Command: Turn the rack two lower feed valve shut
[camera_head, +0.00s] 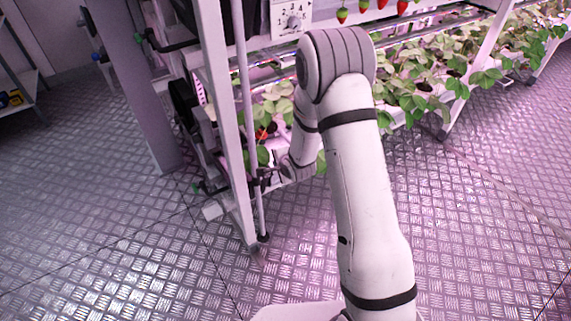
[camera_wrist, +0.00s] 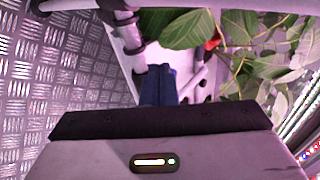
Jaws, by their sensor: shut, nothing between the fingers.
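My arm reaches down to the low left end of the near rack (camera_head: 222,150). My gripper (camera_head: 268,178) is small and partly hidden there, close to the rack's front post and thin upright pipe. In the wrist view my gripper (camera_wrist: 158,72) shows as dark narrow fingers, shut together with nothing visible between them. Just beyond the tips are a grey pipe with dark collars (camera_wrist: 125,18) and white rack parts. A low pipe fitting with a dark green end (camera_head: 196,188) sits at the rack's foot, left of my gripper. I cannot tell which part is the lower feed valve's handle, nor its angle.
Strawberry leaves (camera_head: 400,90) fill the trays behind my arm, and leaves (camera_wrist: 190,30) hang close to the fingers. The metal floor (camera_head: 110,240) at left is clear.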

